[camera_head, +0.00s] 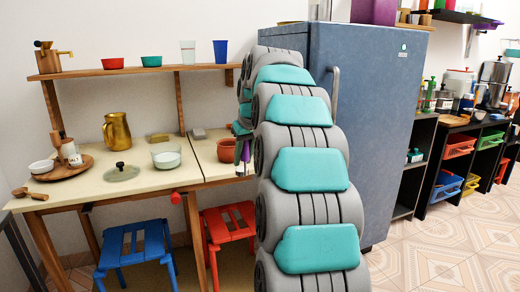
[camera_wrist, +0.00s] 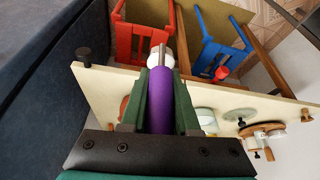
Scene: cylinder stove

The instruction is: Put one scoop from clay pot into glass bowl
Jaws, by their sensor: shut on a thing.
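My gripper (camera_wrist: 161,76) is shut on the purple handle of a scoop (camera_wrist: 161,105). A pale, metallic end of the scoop shows beyond the fingertips, but what it holds cannot be seen. The clay pot (camera_head: 239,155) is a brown-orange pot on the right part of the table. In the head view my gripper is mostly hidden by my arm, close beside the pot. A sliver of the pot (camera_wrist: 124,106) shows left of the fingers in the wrist view. The glass bowl (camera_head: 166,157), with white content, stands left of the pot. It also shows in the wrist view (camera_wrist: 207,118).
A glass lid (camera_head: 122,173) lies left of the bowl. A brass jug (camera_head: 117,132) and a wooden tray (camera_head: 65,173) with small items stand farther left. A blue fridge (camera_head: 365,125) stands right of the table. Red and blue stools (camera_head: 229,224) are under the table.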

